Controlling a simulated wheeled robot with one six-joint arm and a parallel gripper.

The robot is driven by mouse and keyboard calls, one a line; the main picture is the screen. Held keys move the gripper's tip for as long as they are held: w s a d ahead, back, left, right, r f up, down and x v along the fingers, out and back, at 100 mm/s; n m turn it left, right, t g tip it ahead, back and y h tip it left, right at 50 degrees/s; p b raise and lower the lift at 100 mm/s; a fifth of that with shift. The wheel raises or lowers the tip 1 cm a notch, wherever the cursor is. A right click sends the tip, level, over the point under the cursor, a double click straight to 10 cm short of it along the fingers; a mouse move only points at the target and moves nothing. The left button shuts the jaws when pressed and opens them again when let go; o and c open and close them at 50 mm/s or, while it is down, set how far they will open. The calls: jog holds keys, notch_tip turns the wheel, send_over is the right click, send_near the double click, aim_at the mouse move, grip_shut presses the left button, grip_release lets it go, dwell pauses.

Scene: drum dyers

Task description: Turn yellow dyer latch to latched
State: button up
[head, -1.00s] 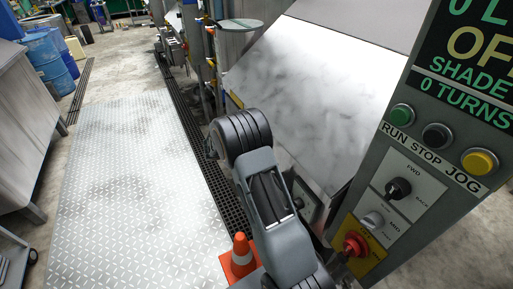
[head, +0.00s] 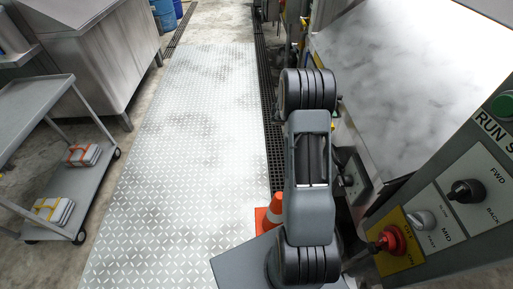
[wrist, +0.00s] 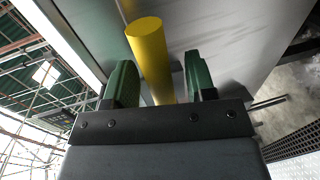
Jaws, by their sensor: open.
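A yellow round bar (wrist: 147,48), which looks like the latch handle, shows in the wrist view in front of a grey metal face. My gripper (wrist: 160,78) has its two green fingers apart, one on each side of the bar. There are visible gaps between the bar and both fingers. The bar's lower end is hidden behind the gripper body. In the head view my arm hides the gripper, and I cannot see the latch there.
An orange cone (head: 275,208) stands beside my arm. A grey trolley (head: 92,190) is at left. The patterned floor plate (head: 190,130) is clear.

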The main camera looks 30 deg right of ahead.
jog(key=b+v, duration=0.2)
jog(key=v, duration=1.1)
jog(key=s+a+r+n+t+y+p, duration=0.1)
jog(key=s+a+r+n+t+y, duration=0.1)
jog(key=s+a+y, duration=0.4)
jog(key=s+a+r+n+t+y+p, duration=0.1)
jog(key=s+a+r+t+y, duration=0.3)
jog(key=a, duration=0.8)
jog(key=shift+s+r+n+t+y+p, duration=0.45)
jog(key=shift+s+y, duration=0.55)
jog(key=shift+s, duration=0.55)
